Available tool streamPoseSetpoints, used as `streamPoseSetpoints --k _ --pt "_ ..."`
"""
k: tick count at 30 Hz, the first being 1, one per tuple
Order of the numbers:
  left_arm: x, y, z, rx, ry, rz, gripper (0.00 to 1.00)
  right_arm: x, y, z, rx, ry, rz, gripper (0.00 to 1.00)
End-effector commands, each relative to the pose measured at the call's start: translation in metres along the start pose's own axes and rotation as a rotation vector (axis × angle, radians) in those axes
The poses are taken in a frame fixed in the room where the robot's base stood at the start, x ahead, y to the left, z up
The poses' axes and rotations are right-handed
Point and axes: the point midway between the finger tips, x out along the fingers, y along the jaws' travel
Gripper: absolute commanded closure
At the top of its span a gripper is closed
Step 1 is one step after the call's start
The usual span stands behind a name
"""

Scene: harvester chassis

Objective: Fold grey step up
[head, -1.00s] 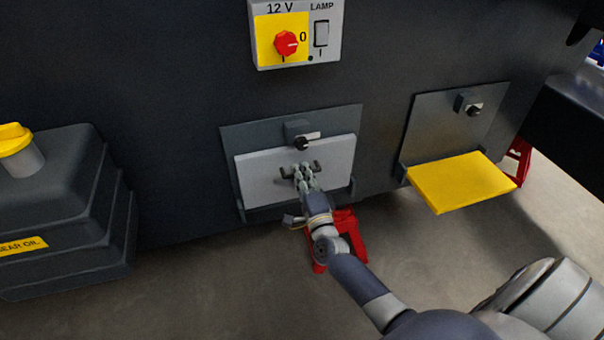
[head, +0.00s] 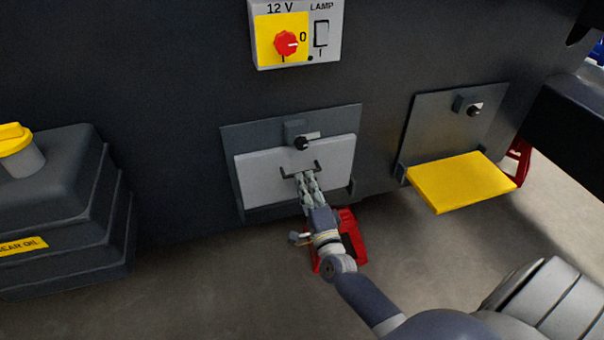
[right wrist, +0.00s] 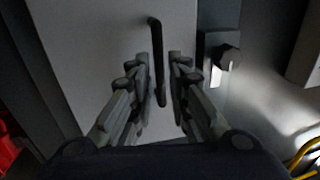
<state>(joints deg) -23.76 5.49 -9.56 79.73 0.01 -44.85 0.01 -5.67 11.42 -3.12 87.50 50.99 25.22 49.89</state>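The grey step (head: 262,178) stands folded up, nearly flat against its dark mounting plate (head: 245,133). Its dark bar handle (head: 287,172) faces me. A latch with a black knob and light tab (head: 303,142) sits at the step's top edge; I cannot tell whether it holds the step. My right gripper (head: 308,175) is at the handle's lower side. In the right wrist view its fingers (right wrist: 160,82) are apart, with the handle (right wrist: 156,50) between them and gaps on both sides. The grey step fills the left there (right wrist: 85,50). My left gripper is not in view.
A yellow step (head: 460,183) is folded down at the right. A red stand (head: 350,240) is on the floor below the grey step. A dark gear oil container (head: 70,200) stands at the left. A 12 V switch panel (head: 296,35) is above.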

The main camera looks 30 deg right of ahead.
Motion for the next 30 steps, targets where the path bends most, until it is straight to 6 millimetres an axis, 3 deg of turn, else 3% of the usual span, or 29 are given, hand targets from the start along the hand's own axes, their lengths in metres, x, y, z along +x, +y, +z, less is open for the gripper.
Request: streamPoseSetpoints --k 6,12,30 --pt "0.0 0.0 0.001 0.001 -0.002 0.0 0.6 -0.047 0.0 0.0 0.0 0.0 0.0 0.83" --pt "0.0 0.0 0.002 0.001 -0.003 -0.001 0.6 -0.071 -0.001 0.0 0.0 0.0 -0.003 0.83" --pt "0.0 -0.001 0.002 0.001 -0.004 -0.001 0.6 -0.075 -0.002 0.0 0.0 0.001 -0.004 0.83"
